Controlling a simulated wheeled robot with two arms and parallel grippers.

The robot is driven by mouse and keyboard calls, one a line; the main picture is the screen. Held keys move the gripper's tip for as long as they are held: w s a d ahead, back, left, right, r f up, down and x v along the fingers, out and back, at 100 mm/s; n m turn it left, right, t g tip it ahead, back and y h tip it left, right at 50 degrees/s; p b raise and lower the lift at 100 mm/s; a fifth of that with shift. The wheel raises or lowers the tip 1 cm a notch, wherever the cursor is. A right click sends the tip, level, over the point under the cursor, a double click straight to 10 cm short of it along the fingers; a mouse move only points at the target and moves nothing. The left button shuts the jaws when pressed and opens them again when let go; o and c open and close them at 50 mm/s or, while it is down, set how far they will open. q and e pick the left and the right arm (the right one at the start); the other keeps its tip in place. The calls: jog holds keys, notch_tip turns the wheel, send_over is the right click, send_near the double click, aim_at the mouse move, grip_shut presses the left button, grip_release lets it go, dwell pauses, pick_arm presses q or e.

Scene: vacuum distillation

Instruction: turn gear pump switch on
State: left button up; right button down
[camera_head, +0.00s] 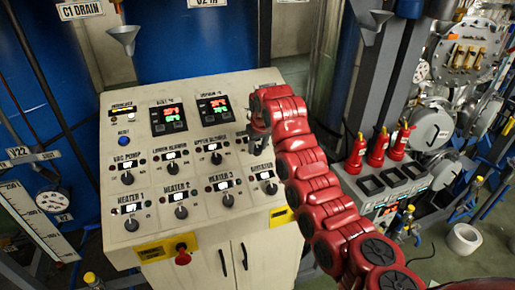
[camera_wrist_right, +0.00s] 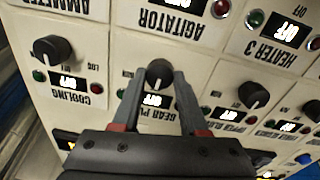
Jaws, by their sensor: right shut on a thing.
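The gear pump switch (camera_wrist_right: 158,73) is a round black knob on the pale control panel (camera_head: 95,235). In the right wrist view its small display (camera_wrist_right: 156,101) reads OFF, above the partly covered, upside-down GEAR PUMP label. My right gripper (camera_wrist_right: 158,80) is at the panel face, with its two fingers on either side of the knob, shut on it. In the head view the right gripper (camera_head: 259,130) is at the panel's right side, where the red arm and gripper hide the gear pump switch. My left gripper is not in view.
Close around are the cooling knob (camera_wrist_right: 52,48), the agitator knob (camera_wrist_right: 220,8) and the upper blower knob (camera_wrist_right: 253,95). A red emergency button (camera_head: 183,256) is on the panel front. Red bottles (camera_head: 377,147) stand to the right.

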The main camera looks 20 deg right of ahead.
jog(key=m+b, duration=0.7)
jog(key=b, duration=0.1)
jog(key=shift+f+b, duration=0.2)
jog(key=shift+b, duration=0.1)
jog(key=shift+r+m+b, duration=0.15)
jog(key=shift+m+b, duration=1.4)
jog(key=shift+m, duration=0.55)
jog(key=shift+d, duration=0.1)
jog(key=shift+c, duration=2.2)
grip_release()
jog(key=shift+r, duration=0.15)
